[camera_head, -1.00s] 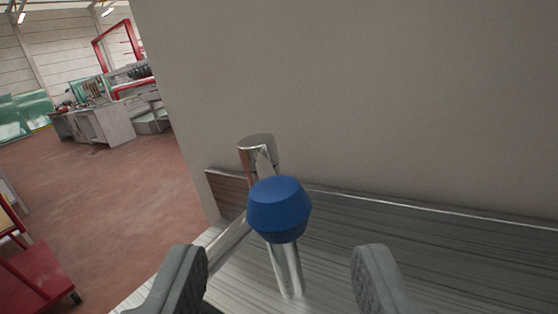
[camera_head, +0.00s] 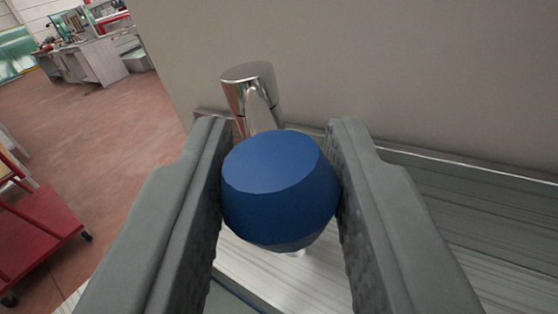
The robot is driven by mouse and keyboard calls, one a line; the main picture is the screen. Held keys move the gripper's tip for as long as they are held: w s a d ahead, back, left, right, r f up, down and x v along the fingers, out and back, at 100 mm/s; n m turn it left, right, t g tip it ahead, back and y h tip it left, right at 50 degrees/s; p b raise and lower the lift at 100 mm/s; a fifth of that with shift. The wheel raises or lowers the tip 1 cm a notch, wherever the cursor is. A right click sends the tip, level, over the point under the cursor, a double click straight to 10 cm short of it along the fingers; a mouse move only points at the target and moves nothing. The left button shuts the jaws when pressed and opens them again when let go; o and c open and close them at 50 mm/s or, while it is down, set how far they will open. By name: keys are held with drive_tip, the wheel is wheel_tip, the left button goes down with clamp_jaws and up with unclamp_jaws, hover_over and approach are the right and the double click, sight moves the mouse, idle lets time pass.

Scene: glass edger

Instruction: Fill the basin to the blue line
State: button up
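A blue faceted knob (camera_head: 280,188) sits in front of a chrome tap (camera_head: 249,82) on a metal ledge by the wall. My gripper (camera_head: 280,135) has one grey finger on each side of the knob. Both fingers appear to touch its sides, so it looks shut on the knob. The knob hides most of the tap's lower part. At the bottom edge, a small part of a grey-green recess (camera_head: 232,300) shows, perhaps the basin.
A plain beige wall (camera_head: 400,70) rises close behind the tap. The striped metal ledge (camera_head: 480,220) runs to the right and is bare. At left, a red cart (camera_head: 30,225) stands on the open reddish floor (camera_head: 110,140). Workbenches stand farther back.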

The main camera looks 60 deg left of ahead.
clamp_jaws()
drive_tip(key=s+a+m+t+h, duration=0.1)
drive_tip(key=h, duration=0.1)
drive_tip(key=s+a+m+t+h, duration=0.1)
drive_tip(key=m+t+h, duration=0.1)
drive_tip(key=s+a+m+t+h, duration=0.1)
drive_tip(key=h, duration=0.1)
drive_tip(key=shift+s+r+m+t, duration=0.2)
drive_tip(key=shift+m+t, duration=0.1)
drive_tip(key=shift+m, duration=0.1)
drive_tip(key=shift+f, duration=0.1)
drive_tip(key=o, duration=0.9)
unclamp_jaws()
drive_tip(key=shift+o, duration=0.2)
drive_tip(key=shift+f, duration=0.1)
